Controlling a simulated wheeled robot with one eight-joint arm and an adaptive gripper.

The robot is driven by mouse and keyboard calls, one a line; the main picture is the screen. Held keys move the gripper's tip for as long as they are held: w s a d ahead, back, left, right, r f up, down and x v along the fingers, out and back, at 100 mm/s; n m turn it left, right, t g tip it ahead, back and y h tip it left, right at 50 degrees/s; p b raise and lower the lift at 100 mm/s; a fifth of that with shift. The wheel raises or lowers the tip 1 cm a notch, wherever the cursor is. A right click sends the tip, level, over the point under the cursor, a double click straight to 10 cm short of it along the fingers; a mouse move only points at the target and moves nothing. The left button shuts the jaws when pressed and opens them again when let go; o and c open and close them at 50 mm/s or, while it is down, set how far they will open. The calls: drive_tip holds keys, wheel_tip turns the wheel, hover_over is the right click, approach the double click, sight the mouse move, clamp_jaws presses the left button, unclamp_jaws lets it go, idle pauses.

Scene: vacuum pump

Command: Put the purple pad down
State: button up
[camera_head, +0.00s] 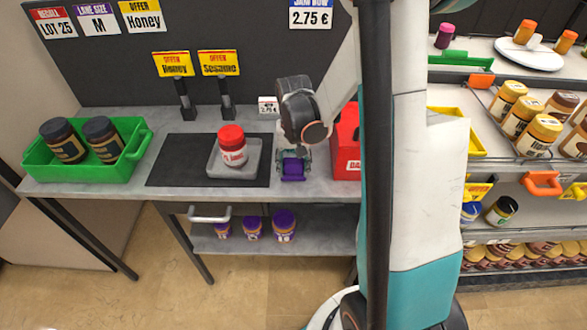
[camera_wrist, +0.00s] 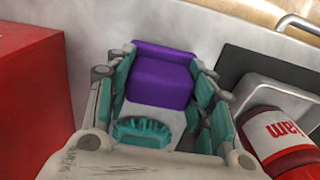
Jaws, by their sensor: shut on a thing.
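The purple pad (camera_wrist: 160,75) sits between the fingers of my gripper (camera_wrist: 160,95), which is shut on it in the wrist view. In the head view the purple pad (camera_head: 293,169) shows just below my gripper (camera_head: 292,160), over the right part of the grey table (camera_head: 320,178). Whether the pad touches the table top is hard to tell.
A red-lidded jar (camera_head: 232,146) stands on a grey tray (camera_head: 216,170) on the black mat (camera_head: 175,165), left of my gripper. A red box (camera_head: 346,140) stands close on the right. A green crate (camera_head: 75,176) with two dark-lidded jars is at the far left.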

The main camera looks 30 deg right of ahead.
sight(293, 162)
drive_tip(key=shift+f, duration=0.25)
drive_tip(key=shift+f, duration=0.2)
drive_tip(key=o, duration=1.2)
drive_tip(key=shift+r, duration=0.2)
wheel_tip(293, 162, up, 12)
drive_tip(key=p, duration=0.4)
